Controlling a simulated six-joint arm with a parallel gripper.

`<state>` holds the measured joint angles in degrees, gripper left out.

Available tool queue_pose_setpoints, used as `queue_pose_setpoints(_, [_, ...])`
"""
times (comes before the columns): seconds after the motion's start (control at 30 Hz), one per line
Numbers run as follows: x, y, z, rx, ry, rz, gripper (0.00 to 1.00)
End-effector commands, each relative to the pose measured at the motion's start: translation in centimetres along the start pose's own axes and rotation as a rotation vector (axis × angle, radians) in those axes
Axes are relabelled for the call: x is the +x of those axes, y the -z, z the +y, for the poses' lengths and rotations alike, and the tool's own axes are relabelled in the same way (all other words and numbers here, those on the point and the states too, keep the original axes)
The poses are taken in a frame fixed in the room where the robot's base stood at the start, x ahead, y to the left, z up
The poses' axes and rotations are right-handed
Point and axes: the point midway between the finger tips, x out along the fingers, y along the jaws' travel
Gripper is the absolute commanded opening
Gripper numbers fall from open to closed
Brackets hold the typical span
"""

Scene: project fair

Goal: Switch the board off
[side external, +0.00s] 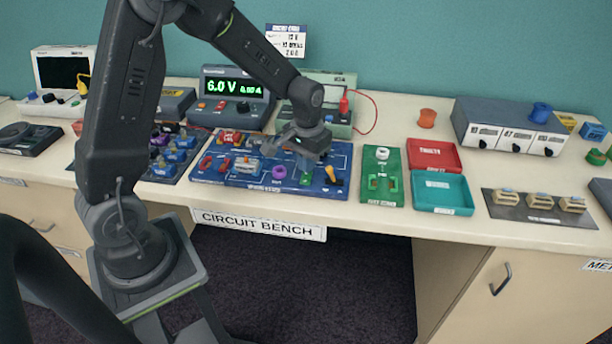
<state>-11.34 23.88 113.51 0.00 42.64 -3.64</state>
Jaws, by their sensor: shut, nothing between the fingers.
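The blue circuit board (258,181) lies on the bench below my arm. It carries red parts (245,163) at its left, a purple ring-shaped part (279,172), a small green part (305,180) and a yellow-orange lever-like part (330,174) at its right end. My gripper (305,160) is shut and empty, low over the right half of the board. It hides part of the board's back right. I cannot tell whether it touches anything. Which part is the switch, and its position, are too small to tell.
A power supply (236,88) behind the board reads 6.0 V on a green display. A meter with a red lead (372,108) stands behind my gripper. Right of the board are a green block (382,190), a red tray (433,169) and a teal tray (440,208).

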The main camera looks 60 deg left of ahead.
Motion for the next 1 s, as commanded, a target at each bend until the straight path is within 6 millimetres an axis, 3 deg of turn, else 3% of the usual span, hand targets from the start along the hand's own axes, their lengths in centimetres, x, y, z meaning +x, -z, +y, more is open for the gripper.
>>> queue_pose_setpoints(0.7, [-5.4,0.0,0.0,0.0,0.0,0.001,0.0])
queue_pose_setpoints(1.0, [-5.8,0.0,0.0,0.0,0.0,0.001,0.0])
